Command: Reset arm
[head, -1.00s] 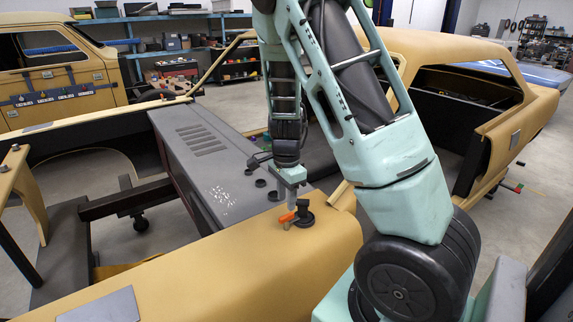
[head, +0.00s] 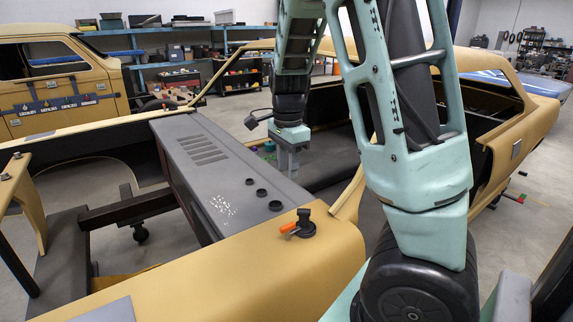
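My arm rises at the right of the head view and reaches over a tan car body shell. My gripper (head: 289,158) hangs pointing down above the far right part of the grey panel, over the dark opening of the shell. Its fingers are small here, and I cannot tell whether they are open or shut. A black round fitting with an orange lever (head: 298,228) sits on the tan fender (head: 230,268), apart from the gripper.
The grey panel (head: 215,170) has slots and several black round caps (head: 262,193). A second tan shell (head: 60,85) stands at the back left. Blue shelves (head: 150,72) with boxes line the back wall. Open floor (head: 225,112) lies between the shell and the shelves.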

